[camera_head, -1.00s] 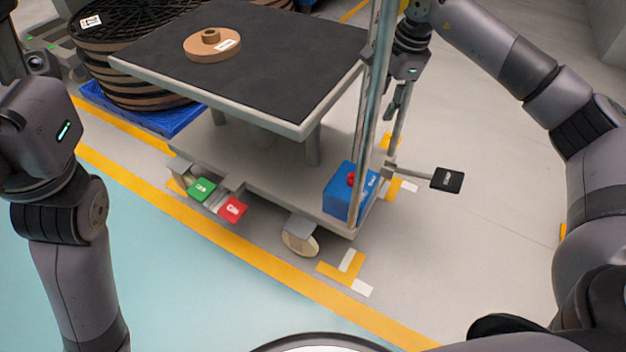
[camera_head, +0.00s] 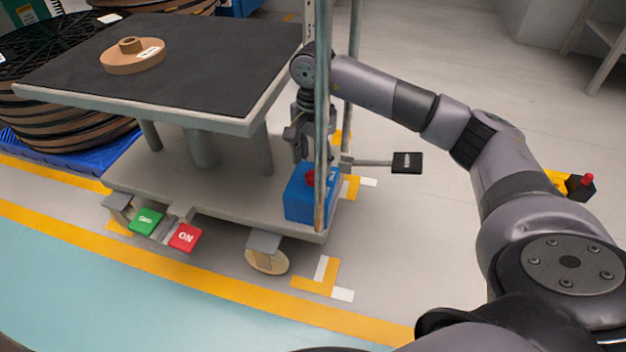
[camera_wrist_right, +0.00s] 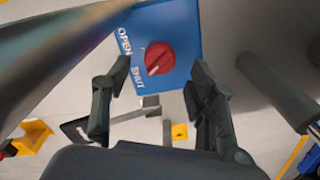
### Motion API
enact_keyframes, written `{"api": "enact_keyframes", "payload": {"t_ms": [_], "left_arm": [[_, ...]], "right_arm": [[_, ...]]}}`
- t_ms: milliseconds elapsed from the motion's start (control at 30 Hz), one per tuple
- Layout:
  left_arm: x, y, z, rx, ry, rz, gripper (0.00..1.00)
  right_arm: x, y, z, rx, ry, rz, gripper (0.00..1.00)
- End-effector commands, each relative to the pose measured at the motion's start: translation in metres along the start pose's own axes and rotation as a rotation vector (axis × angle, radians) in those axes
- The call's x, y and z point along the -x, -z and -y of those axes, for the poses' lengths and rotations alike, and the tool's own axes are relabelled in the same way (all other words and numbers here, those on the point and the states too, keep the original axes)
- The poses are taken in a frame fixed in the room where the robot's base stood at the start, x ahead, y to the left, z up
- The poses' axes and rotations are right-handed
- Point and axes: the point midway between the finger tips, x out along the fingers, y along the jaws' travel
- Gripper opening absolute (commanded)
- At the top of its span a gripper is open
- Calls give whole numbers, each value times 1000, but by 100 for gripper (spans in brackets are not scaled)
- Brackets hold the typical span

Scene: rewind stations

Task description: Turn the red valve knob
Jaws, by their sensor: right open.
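The red valve knob (camera_head: 310,178) is on a blue box (camera_head: 296,207) at the right end of the cart's lower deck. In the right wrist view, the round red knob (camera_wrist_right: 160,58) has a pale pointer line and sits on the blue face (camera_wrist_right: 183,22) beside the words OPEN and SHUT. The pointer slants toward the SHUT side. My right gripper (camera_head: 303,155) is just above the box in the head view. Its open fingers (camera_wrist_right: 160,68) are on either side of the knob in the wrist view, apart from it. My left gripper is out of view.
The cart's black top (camera_head: 200,65) holds a tan disc (camera_head: 133,58). Metal posts (camera_head: 322,110) rise close to my right gripper. A black pedal (camera_head: 407,163) sticks out right. Green (camera_head: 146,222) and red (camera_head: 185,238) pedals are at the front. Open floor lies right.

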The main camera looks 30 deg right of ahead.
Motion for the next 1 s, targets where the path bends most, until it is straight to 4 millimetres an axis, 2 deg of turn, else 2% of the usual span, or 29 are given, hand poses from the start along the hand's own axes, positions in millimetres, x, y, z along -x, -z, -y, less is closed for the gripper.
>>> {"api": "enact_keyframes", "payload": {"t_ms": [33,200,633,1000], "left_arm": [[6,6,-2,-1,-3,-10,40],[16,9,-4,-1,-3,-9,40],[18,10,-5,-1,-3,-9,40],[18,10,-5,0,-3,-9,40]], "right_arm": [[-15,0,0,0,-2,0,52],[-33,0,0,-1,-1,0,52],[-39,0,0,-1,0,0,52],[-38,0,0,-1,0,0,27]]}}
